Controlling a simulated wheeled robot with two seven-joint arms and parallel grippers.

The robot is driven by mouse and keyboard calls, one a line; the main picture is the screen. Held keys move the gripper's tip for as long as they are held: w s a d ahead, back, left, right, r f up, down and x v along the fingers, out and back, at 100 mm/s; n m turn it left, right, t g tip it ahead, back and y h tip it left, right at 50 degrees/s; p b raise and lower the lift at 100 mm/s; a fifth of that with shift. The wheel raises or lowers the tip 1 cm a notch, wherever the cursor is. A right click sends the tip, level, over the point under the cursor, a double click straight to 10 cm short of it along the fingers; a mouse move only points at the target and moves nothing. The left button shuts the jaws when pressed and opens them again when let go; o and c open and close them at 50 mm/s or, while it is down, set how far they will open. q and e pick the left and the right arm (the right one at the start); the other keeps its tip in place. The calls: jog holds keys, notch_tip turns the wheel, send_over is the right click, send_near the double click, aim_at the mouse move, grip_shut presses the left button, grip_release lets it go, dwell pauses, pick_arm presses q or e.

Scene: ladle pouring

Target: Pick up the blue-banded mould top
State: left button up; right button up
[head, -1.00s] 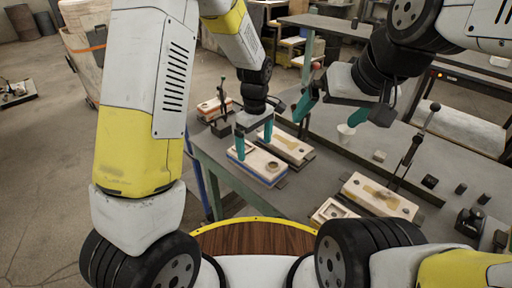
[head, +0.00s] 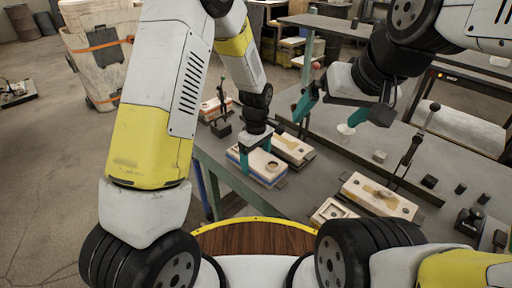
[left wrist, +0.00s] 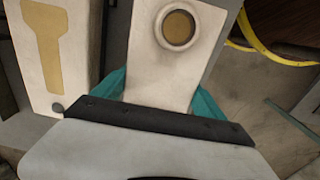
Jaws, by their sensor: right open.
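The blue-banded mould top (head: 270,177) is a pale block with a round hole, on the table's left part. A blue band runs along its side. My left gripper (head: 256,153) is low over it, pointing down, with one teal finger on each side of the block. In the left wrist view the block (left wrist: 160,65) lies between the two fingers (left wrist: 158,97); whether both press on it I cannot tell.
A pale mould half (head: 293,149) lies close behind the block; a half with a tan channel (left wrist: 44,75) shows in the left wrist view. An orange-banded mould (head: 209,112) is at the far left. More mould pieces (head: 378,194) and a black lever fixture (head: 470,221) stand right.

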aim_at(256, 157)
pick_arm(q)
jog(key=c, duration=1)
jog(key=shift+r, duration=0.2)
notch_tip(256, 157, up, 10)
jog(key=shift+f, duration=0.15)
